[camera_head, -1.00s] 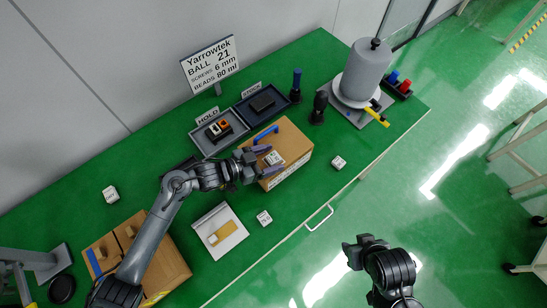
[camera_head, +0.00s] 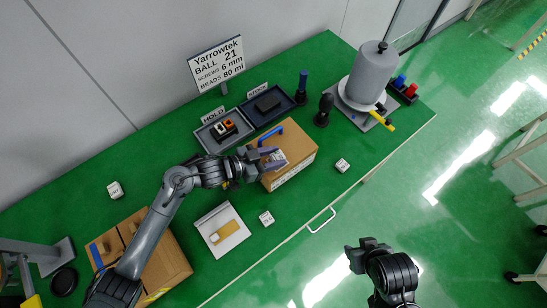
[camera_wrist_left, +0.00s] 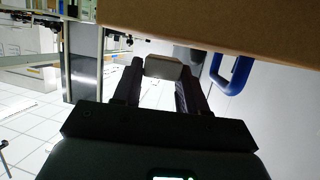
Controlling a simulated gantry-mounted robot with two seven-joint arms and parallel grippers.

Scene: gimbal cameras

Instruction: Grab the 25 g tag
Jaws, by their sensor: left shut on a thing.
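My left gripper (camera_head: 271,158) is over the top of the brown cardboard box (camera_head: 300,149), its fingers shut on a small white tag (camera_head: 280,156). In the left wrist view the pale tag (camera_wrist_left: 162,68) sits between the two dark fingertips (camera_wrist_left: 160,75), just beside the box's face (camera_wrist_left: 220,25). The print on this tag is too small to read. Similar white tags lie on the green table at the left (camera_head: 115,190), near the front edge (camera_head: 266,218) and right of the box (camera_head: 342,165). My right gripper (camera_head: 353,257) hangs beyond the table's front edge; its jaw gap is unclear.
A blue handle (camera_head: 268,134) stands on the box, close to the left gripper. Behind are the HOLD tray (camera_head: 208,143) and STOCK tray (camera_head: 262,119). A grey cylinder (camera_head: 370,70) stands at the back right.

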